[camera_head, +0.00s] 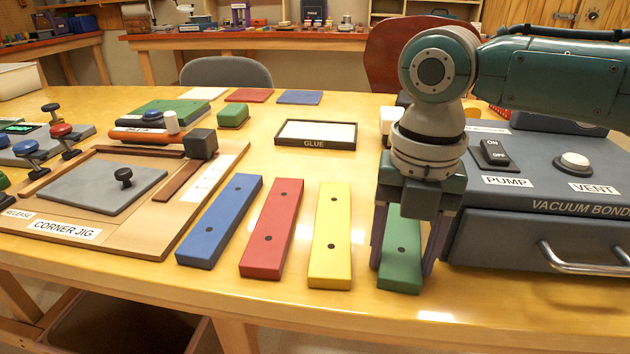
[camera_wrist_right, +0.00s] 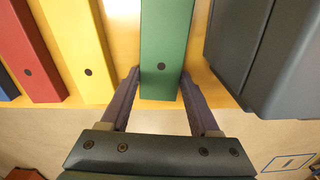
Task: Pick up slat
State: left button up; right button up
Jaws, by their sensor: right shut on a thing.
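Several slats lie side by side on the table: a blue slat (camera_head: 219,222), a red slat (camera_head: 271,230), a yellow slat (camera_head: 331,235) and a green slat (camera_head: 400,262). My right gripper (camera_head: 404,268) points down over the green slat, one finger on each side of it, shut on it near its front end. In the right wrist view the green slat (camera_wrist_right: 166,45) sits between the fingers of my right gripper (camera_wrist_right: 158,82). The green slat's far part is hidden behind the gripper in the head view. My left gripper is not in view.
The grey vacuum bonder (camera_head: 560,205) stands close to the right of the green slat. The glue tray (camera_head: 316,146) lies behind the slats. The corner jig (camera_head: 140,240) is to their left. The table's front edge runs just before the slats.

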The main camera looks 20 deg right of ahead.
jog(key=c, duration=0.7)
jog(key=shift+c, duration=0.2)
